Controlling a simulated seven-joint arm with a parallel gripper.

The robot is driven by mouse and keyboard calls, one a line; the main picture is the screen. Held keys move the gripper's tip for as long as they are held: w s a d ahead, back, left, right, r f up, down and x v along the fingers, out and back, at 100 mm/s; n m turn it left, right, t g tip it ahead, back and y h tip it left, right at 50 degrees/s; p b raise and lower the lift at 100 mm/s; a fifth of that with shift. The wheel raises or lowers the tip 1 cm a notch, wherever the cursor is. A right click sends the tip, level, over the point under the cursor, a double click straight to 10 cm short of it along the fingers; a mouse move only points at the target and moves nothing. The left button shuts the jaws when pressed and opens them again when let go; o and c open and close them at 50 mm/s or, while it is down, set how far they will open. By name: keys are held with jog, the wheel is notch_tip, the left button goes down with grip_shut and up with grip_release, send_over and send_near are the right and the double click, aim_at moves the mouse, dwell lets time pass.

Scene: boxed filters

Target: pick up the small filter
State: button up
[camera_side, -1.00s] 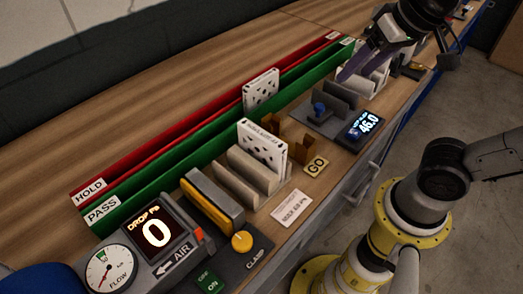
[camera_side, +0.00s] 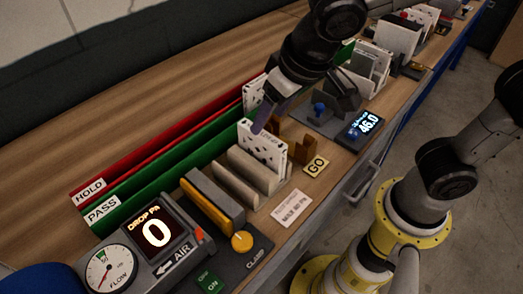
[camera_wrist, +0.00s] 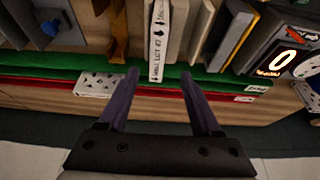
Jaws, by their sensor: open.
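A white filter (camera_side: 262,147) with dark spots stands upright in the rack near the front of the bench. Its narrow labelled edge (camera_wrist: 159,40) shows in the wrist view. My gripper (camera_wrist: 160,76) is open and empty, with its two purple fingertips on either side of that edge's near end. I cannot tell whether they touch it. In the side view a purple finger is above and just behind the filter's top left corner. A second spotted white filter (camera_side: 252,92) stands in the channels behind, partly hidden by my arm; it also shows in the wrist view (camera_wrist: 97,84).
The red HOLD channel (camera_side: 120,172) and green PASS channel (camera_side: 135,192) run behind the rack. Grey rack dividers (camera_side: 243,175), a brown bracket (camera_side: 303,149) and a 46.0 display (camera_side: 366,125) stand close by. The drop gauge (camera_side: 155,232) reads 0.

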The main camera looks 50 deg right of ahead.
aim_at(263, 134)
jog(key=x, duration=0.3)
jog(key=shift+d+x, duration=0.15)
jog(key=shift+x, duration=1.15)
jog(key=shift+d+x, duration=0.1)
jog(key=shift+x, duration=1.25)
jog(key=shift+s+f, duration=0.15)
jog(key=shift+f, duration=0.15)
grip_shut()
